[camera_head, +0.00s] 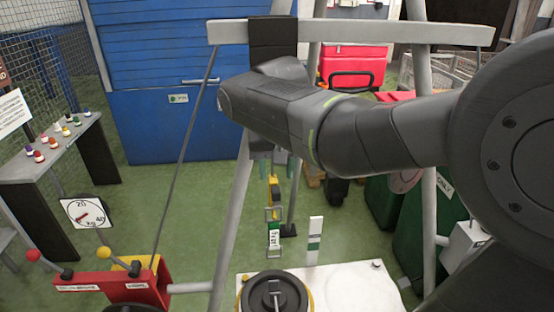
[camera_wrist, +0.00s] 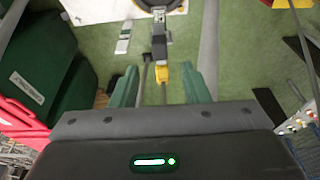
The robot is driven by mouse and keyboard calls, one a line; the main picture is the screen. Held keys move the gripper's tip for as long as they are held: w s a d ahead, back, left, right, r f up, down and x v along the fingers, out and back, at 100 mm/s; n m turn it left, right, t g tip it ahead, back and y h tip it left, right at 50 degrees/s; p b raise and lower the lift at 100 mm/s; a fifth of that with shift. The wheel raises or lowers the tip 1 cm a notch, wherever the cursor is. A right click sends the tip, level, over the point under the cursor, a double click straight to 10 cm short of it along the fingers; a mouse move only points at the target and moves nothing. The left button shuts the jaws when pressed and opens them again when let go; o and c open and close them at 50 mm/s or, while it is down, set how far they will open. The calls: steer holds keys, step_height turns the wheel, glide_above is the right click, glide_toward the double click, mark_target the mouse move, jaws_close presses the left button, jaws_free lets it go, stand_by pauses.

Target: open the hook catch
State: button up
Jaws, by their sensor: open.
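A yellow hook piece (camera_head: 274,190) with dark and metal parts hangs below my arm in the head view. A metal link (camera_head: 274,214) and a small labelled tag (camera_head: 274,238) show below it. The hook's catch is too small to make out. In the wrist view the yellow piece (camera_wrist: 162,73) appears between the two green fingers of my gripper (camera_wrist: 165,80), with a gap on each side. My gripper (camera_head: 283,157) is open and empty. In the head view it is partly hidden by my arm, above the yellow piece.
A round dark weight (camera_head: 292,290) stands on a white platform (camera_head: 370,291) below the hook. Slanting grey frame legs (camera_head: 232,220) and a crossbeam (camera_head: 400,32) surround my arm. A red lever box (camera_head: 135,287) is at lower left. Green bins (camera_head: 445,222) stand at right.

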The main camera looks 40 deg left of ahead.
mark_target(276, 189)
steer(key=v, duration=0.3)
steer(key=shift+d+r, duration=0.1)
steer(key=shift+r, duration=0.3)
steer(key=p+x, duration=0.1)
steer(key=x, duration=1.3)
steer(key=shift+r, duration=0.1)
